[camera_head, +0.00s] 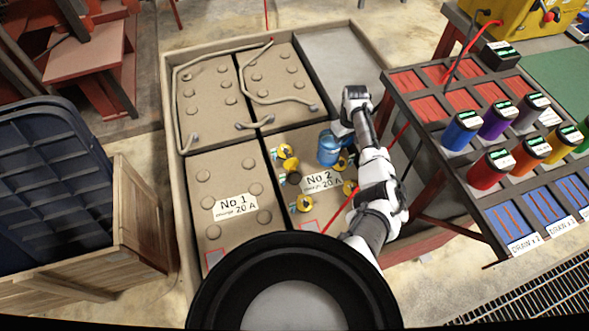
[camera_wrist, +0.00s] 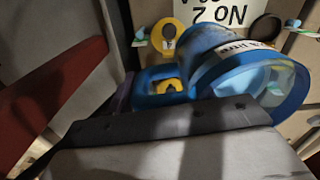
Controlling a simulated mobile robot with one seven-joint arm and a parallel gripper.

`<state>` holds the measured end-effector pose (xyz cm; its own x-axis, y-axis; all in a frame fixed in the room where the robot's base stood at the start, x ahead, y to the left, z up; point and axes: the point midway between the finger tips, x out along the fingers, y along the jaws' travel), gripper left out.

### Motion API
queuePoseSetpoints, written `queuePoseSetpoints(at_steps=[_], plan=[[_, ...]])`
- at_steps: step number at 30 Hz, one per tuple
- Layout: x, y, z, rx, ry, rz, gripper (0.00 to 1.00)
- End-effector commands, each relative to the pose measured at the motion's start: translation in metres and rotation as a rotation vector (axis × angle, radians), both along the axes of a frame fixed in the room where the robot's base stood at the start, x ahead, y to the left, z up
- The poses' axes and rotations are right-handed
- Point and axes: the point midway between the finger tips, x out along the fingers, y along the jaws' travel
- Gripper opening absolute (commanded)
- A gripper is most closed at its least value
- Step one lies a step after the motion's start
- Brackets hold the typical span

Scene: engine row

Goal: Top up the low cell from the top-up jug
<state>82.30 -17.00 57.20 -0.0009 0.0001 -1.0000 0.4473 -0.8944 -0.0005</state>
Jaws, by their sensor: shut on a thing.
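The blue top-up jug (camera_head: 328,150) is over the right part of the No 2 battery (camera_head: 283,196). My gripper (camera_head: 342,131) is shut on the jug at its right side. In the wrist view my gripper's dark jaw edge (camera_wrist: 170,121) lies across the jug's blue handle (camera_wrist: 148,76), and the jug's clear blue body (camera_wrist: 270,80) with a white label is to the right. I cannot tell how far the jug is tilted or any liquid level. Yellow caps (camera_head: 305,203) stand on the No 2 battery, beside a dark round spot (camera_head: 293,178) that may be an opening.
The No 1 battery (camera_head: 232,187) and other cell blocks (camera_head: 211,90) share the tray (camera_head: 169,130). A rack of coloured cylinders (camera_head: 493,168) stands close to my arm on the right. A blue crate (camera_head: 60,180) is at left. The tray's back right corner (camera_head: 338,60) is bare.

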Motion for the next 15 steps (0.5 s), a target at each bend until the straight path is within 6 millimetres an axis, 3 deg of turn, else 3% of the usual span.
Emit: queuePoseSetpoints(at_steps=[15], plan=[[-0.0030, 0.0072, 0.0061, -0.130, -0.060, -0.005, 0.08]])
